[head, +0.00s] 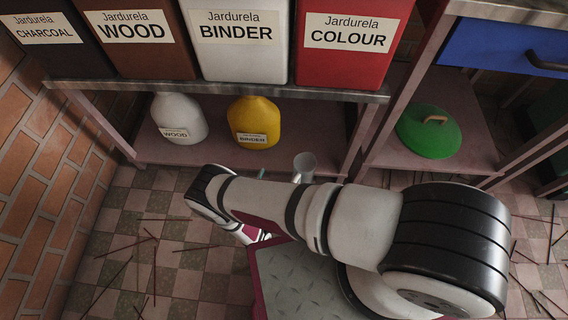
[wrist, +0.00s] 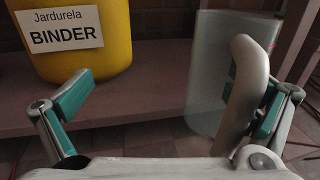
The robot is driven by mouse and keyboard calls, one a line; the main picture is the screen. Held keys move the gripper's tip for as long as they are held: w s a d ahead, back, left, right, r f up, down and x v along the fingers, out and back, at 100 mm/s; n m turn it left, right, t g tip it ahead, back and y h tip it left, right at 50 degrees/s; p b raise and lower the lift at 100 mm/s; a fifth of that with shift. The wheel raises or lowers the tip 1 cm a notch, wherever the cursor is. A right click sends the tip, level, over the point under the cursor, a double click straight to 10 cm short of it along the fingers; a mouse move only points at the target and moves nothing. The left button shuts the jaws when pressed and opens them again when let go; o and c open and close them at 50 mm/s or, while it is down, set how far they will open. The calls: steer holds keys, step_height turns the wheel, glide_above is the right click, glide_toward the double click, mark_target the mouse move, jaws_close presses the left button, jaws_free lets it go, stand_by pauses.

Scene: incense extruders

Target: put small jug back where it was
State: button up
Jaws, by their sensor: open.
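The small jug is a translucent grey cup with a pale handle. In the wrist view the jug (wrist: 208,85) stands upright at the right, its handle (wrist: 243,95) towards me. My gripper (wrist: 172,98) is open, its fingers well apart. The handle is between the fingers, close beside the right one; I cannot tell whether they touch. In the head view only the jug's upper part (head: 304,163) shows above my arm, which hides its base and most of my gripper. What the jug rests on cannot be told.
The yellow BINDER jug (head: 253,122) and white WOOD jug (head: 180,118) stand on the lower shelf (head: 222,154). Labelled containers, including the red COLOUR one (head: 345,45), line the shelf above. A green lid (head: 428,132) lies on the right shelf. Thin sticks litter the tiled floor.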

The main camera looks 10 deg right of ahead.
steer(key=shift+v, duration=2.55)
jaws_close()
